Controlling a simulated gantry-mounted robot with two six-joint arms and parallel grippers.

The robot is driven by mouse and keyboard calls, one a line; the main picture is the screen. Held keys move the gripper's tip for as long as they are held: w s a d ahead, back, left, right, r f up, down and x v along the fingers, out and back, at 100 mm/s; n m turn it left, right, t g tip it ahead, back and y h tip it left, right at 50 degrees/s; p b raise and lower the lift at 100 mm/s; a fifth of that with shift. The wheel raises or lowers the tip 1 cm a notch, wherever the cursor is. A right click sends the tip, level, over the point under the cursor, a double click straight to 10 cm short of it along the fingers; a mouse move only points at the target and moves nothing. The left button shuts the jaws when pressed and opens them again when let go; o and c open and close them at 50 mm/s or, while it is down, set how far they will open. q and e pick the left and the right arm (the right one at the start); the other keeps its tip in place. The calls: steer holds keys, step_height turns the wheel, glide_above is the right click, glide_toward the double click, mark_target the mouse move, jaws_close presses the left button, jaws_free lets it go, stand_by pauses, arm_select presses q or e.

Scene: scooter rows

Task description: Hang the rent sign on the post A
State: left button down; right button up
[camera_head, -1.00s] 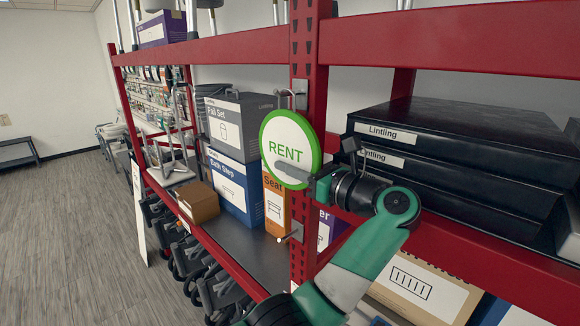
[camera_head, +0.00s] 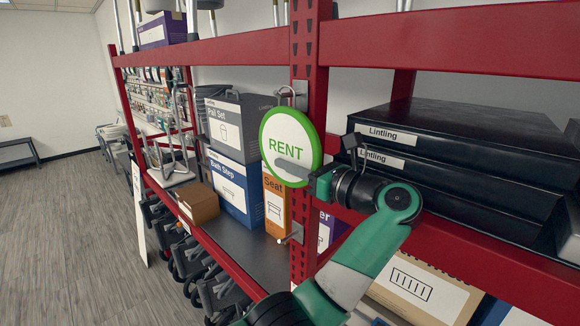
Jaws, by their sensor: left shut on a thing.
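The rent sign (camera_head: 287,132) is a round white disc with a green rim and the word RENT in green. It is upright in front of the red post (camera_head: 304,215), with a wire loop (camera_head: 286,94) at its top. A small metal bracket (camera_head: 301,90) sits on the post beside the loop; I cannot tell whether the loop is on it. No letter A shows on the post. My left gripper (camera_head: 297,171) is shut on the sign's lower right edge. My right gripper is not in view.
A red beam (camera_head: 450,40) crosses above. Black Lintling boxes (camera_head: 450,125) are stacked close to my gripper at the right. Open floor (camera_head: 70,230) lies at the left.

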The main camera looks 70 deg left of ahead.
arm_select(q)
steer(key=shift+s, duration=0.1)
steer(key=shift+s+d+r+b, duration=0.2)
steer(key=shift+s+r+b, duration=0.1)
steer(key=shift+s+r, duration=0.1)
steer(key=s+b, duration=0.1)
steer(key=b, duration=0.1)
steer(key=s+d+b, duration=0.1)
steer(key=s, duration=0.1)
steer(key=shift+s+d+b, duration=0.1)
steer(key=shift+d+b, duration=0.05)
steer(key=shift+b, duration=0.25)
stand_by(0.4)
steer(key=shift+s, duration=0.1)
